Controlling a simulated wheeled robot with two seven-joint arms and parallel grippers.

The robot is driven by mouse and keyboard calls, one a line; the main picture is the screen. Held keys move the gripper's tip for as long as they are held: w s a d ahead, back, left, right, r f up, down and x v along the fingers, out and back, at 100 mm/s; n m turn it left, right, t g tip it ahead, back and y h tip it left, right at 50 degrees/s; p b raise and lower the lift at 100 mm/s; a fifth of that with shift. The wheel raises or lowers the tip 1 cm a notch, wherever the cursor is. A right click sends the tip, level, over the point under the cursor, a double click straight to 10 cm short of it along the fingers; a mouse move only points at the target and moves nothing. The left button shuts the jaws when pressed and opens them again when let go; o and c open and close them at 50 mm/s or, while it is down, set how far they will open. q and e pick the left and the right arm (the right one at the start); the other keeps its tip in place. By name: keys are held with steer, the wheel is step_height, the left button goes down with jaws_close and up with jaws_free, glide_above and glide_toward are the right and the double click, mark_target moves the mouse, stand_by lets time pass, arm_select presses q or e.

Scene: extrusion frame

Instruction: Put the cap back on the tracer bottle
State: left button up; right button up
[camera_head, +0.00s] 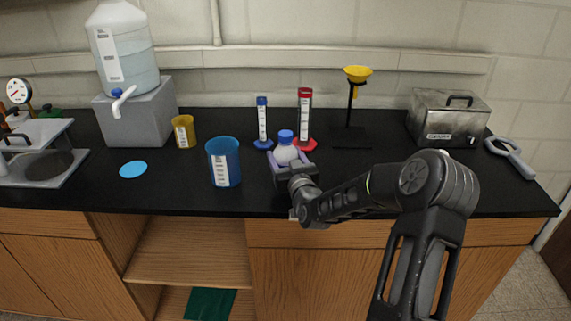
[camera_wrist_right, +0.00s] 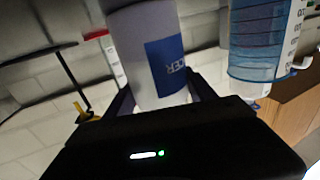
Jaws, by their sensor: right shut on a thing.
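The tracer bottle (camera_head: 286,154) is white with rounded shoulders and stands near the front middle of the black counter. A blue cap (camera_head: 286,136) shows at its top; I cannot tell how firmly it sits. My right gripper (camera_head: 293,168) is shut around the bottle's body from the front. In the right wrist view the bottle (camera_wrist_right: 133,40) fills the space between the fingers, with part of its blue label showing. Its top is out of that view. My left gripper is not in view.
A blue beaker (camera_head: 224,163) stands just left of the bottle. Behind are a blue-based cylinder (camera_head: 262,125), a red-based cylinder (camera_head: 304,118) and a yellow funnel (camera_head: 358,74) on a stand. A light-blue disc (camera_head: 133,169) lies further left. A metal bath (camera_head: 448,118) stands at right.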

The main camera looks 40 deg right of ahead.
mark_target(285, 133)
jaws_close()
step_height(285, 133, up, 10)
steer(key=shift+r+b, duration=0.1)
steer(key=shift+b, duration=1)
steer(key=o, duration=0.8)
jaws_free()
jaws_close()
